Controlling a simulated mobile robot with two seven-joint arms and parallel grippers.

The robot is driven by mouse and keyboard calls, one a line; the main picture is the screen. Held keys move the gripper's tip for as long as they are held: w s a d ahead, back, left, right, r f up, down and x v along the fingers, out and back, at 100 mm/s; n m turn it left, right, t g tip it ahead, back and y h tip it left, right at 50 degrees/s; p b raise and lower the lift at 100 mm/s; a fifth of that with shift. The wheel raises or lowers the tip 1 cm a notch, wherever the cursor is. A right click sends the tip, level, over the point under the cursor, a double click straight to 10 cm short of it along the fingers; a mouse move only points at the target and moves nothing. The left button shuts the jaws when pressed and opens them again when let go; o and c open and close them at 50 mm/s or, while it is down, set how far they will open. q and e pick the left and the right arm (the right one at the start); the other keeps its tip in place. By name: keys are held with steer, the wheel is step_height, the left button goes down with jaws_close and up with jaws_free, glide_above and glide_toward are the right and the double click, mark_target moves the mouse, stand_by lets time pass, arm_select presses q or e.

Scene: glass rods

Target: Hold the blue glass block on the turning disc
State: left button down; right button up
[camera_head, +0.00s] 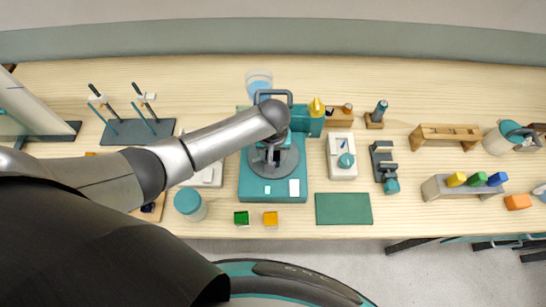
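The grey turning disc (284,169) sits on a teal machine base (254,188) at the middle of the table. My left gripper (271,158) points down over the disc, its fingers at or just above the surface. The fingers are small and dark here, so I cannot tell whether they are open or shut. No blue glass block shows clearly on the disc; the gripper and wrist cover part of it. A small blue block (497,179) sits in a grey holder at the far right, beside green and yellow ones. My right gripper is not in view.
A beaker with blue contents (259,82) stands behind. A green mat (343,209) lies bare to the right.

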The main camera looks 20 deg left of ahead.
arm_select(q)
steer(key=shift+r, duration=0.1)
steer(key=shift+r, duration=3.95)
